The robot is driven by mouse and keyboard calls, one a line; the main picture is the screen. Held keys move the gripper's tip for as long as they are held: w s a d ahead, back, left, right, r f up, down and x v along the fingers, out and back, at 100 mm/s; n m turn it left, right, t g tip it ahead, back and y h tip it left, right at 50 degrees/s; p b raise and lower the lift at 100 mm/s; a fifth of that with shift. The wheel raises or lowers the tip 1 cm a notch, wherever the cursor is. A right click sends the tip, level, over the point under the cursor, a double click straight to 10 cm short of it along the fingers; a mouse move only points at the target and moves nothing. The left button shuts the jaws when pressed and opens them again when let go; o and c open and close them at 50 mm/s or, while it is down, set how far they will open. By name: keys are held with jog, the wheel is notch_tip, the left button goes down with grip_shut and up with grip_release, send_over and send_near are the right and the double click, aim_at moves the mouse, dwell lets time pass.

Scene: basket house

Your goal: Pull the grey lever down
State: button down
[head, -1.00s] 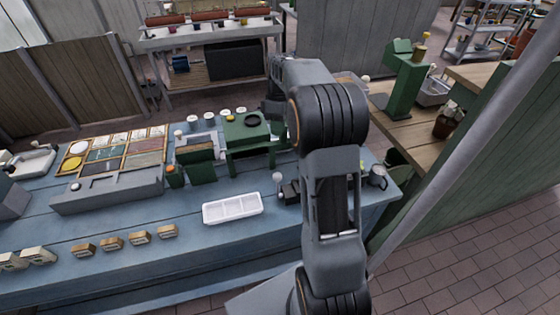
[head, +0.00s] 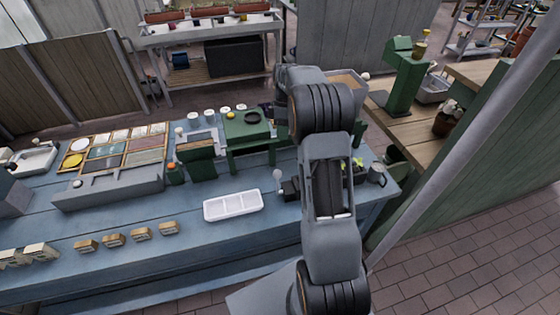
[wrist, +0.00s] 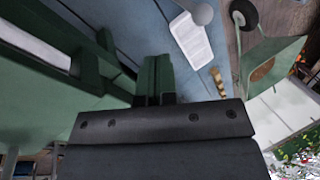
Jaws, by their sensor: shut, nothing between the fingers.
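A lever with a light grey ball knob (head: 278,174) stands upright on a small dark base (head: 290,190), right of the white tray. I take this as the grey lever; most of its base is hidden behind my arm. In the wrist view a grey ball (wrist: 202,12), which looks like the same knob, shows at the top beside the tray. My gripper (wrist: 154,99) is shut and empty at the wrist view's lower middle, apart from that ball, with green framework around it. In the head view my arm hides the gripper.
The white tray (head: 233,205) lies on the blue counter (head: 110,225). A green stand (head: 248,128) is behind the lever, and a grey mug (head: 377,174) is at the counter's right end.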

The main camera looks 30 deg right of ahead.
jog(key=s+a+f+p, duration=0.2)
jog(key=s+a+f, duration=0.2)
jog(key=s+f, duration=0.1)
jog(key=shift+f, duration=0.9)
jog(key=shift+s, duration=0.1)
